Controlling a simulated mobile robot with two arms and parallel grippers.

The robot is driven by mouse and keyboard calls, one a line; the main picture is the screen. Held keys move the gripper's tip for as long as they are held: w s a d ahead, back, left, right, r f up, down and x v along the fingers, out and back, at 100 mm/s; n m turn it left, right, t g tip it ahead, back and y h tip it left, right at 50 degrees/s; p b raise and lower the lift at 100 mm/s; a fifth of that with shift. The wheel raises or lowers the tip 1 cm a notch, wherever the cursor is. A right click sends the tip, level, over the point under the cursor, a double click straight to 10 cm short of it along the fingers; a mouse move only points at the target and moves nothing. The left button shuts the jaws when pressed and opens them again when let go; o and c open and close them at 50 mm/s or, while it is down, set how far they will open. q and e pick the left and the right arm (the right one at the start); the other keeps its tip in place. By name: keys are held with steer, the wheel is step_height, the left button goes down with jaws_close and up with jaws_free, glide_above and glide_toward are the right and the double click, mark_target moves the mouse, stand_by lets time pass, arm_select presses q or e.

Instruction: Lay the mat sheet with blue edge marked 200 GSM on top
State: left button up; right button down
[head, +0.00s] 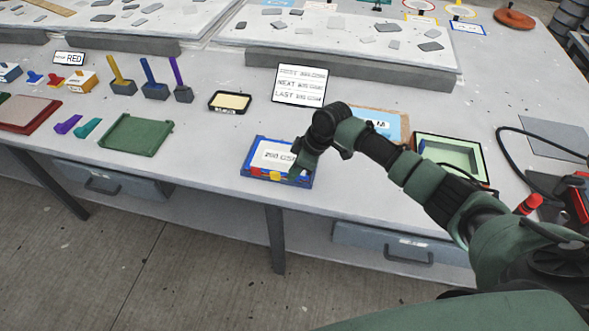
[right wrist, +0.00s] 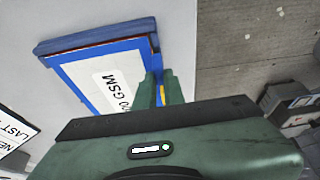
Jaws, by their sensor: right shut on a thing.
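The mat sheet (head: 269,153) has a blue edge and a white label reading 200 GSM. It lies over the blue tray (head: 246,168) at the table's front edge, roughly in line with it. In the right wrist view the sheet (right wrist: 82,75) sits flat beside the tray's blue wall (right wrist: 95,34), with a thin red line between. I cannot tell if it rests fully. Red (head: 255,171) and yellow (head: 275,176) tabs show at the tray's front. My right gripper (head: 298,174) is shut on the sheet's front right edge. The fingers (right wrist: 164,85) hide the gripped spot. My left gripper is out of view.
A written order card (head: 300,84) stands behind the tray. A green tray (head: 136,135) lies left, and a green-lined box (head: 452,155) stands right. A small black-rimmed tray (head: 229,102) is behind left. The table between the green and blue trays is clear.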

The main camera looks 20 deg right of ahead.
steer(key=shift+f, duration=0.2)
stand_by(0.6)
steer(key=c, duration=1.4)
jaws_free()
steer(key=shift+c, duration=0.2)
steer(key=shift+r, duration=0.1)
steer(key=b+v, duration=0.1)
steer(key=v, duration=0.6)
steer(key=shift+r, duration=0.35)
steer(key=shift+s+d, duration=0.1)
